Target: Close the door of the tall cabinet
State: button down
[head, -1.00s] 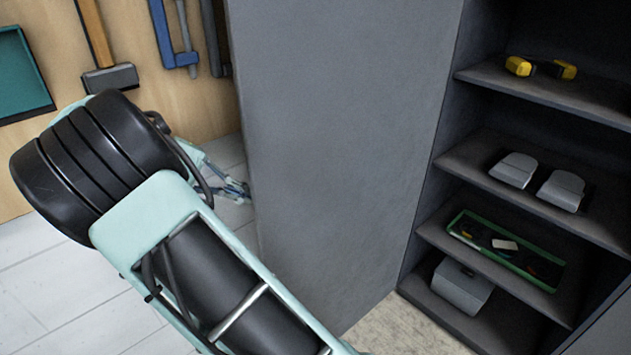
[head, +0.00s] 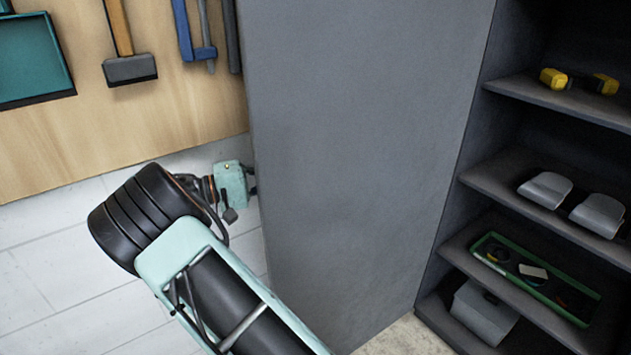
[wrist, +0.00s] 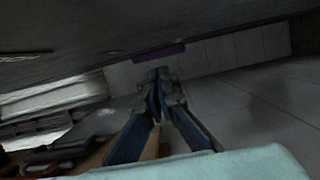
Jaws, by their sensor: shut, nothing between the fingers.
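The tall cabinet (head: 480,180) stands at the right with its shelves exposed. Its grey door (head: 350,150) stands open as a wide panel in the middle of the head view. My arm reaches along the left of the door. My gripper (head: 254,181) is at the door's left edge, its fingertips partly hidden behind that edge. In the wrist view my gripper (wrist: 160,75) has its fingers together and empty. A dark grey surface, apparently the door (wrist: 150,35), crosses the top of that view close to the fingers. I cannot tell whether they touch it.
The shelves hold yellow-black items (head: 578,82), two grey items (head: 570,203), a green tray (head: 535,278) and a grey box (head: 484,312). A wooden tool wall (head: 110,130) with a hammer (head: 130,69) is behind my arm. Pale floor (head: 60,270) is clear at left.

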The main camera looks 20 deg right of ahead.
aim_at(315, 180)
jog(key=shift+s+d, duration=1.85)
jog(key=shift+s, duration=0.1)
